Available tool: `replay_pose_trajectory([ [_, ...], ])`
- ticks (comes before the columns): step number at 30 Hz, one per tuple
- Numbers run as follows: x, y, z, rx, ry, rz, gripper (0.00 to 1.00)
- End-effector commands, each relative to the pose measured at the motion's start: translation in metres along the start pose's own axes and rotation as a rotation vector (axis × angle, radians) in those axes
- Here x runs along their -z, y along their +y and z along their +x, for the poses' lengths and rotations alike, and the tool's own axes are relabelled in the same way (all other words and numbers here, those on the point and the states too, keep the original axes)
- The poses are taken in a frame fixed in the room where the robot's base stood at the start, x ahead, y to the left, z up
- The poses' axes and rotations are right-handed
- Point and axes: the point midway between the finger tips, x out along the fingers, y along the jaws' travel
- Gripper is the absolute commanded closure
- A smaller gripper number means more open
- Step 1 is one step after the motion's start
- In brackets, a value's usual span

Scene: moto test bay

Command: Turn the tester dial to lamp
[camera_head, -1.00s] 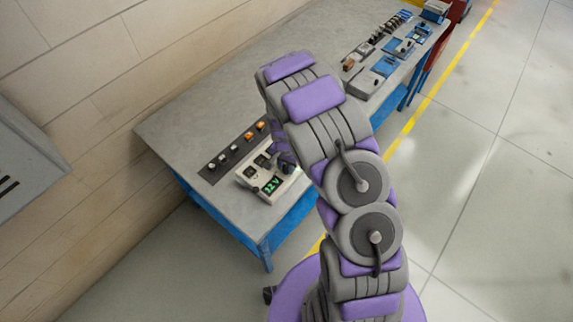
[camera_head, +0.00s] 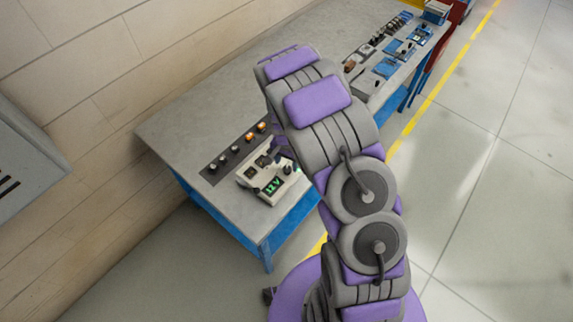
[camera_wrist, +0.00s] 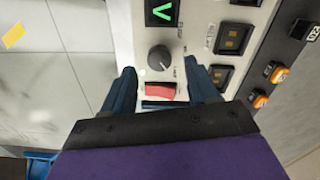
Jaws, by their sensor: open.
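The tester (camera_head: 247,184) is a pale box at the near end of the grey bench, with a lit green display (camera_head: 274,186) that seems to read 12V. In the wrist view its dark round dial (camera_wrist: 160,58) has a pale pointer mark toward the picture's bottom right. Small labels sit around the dial, too small to read. A red rocker switch (camera_wrist: 160,91) is below the dial. My gripper (camera_wrist: 160,67) is open, its fingers either side of the dial in the picture; contact cannot be told. My arm partly hides the gripper in the head view.
Two dark square panel parts (camera_wrist: 232,38) are right of the dial. A dark strip (camera_head: 211,170) with several buttons, some orange, lies beside the tester. Blue trays and tools (camera_head: 388,66) lie at the bench's far end. The bench (camera_head: 215,105) is clear in the middle.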

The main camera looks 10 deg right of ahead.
Motion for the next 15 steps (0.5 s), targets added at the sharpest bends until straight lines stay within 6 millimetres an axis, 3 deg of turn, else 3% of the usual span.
replay_pose_trajectory([
  [15, 0.003, -0.003, -0.107, 0.006, 0.009, 0.001, 0.41],
])
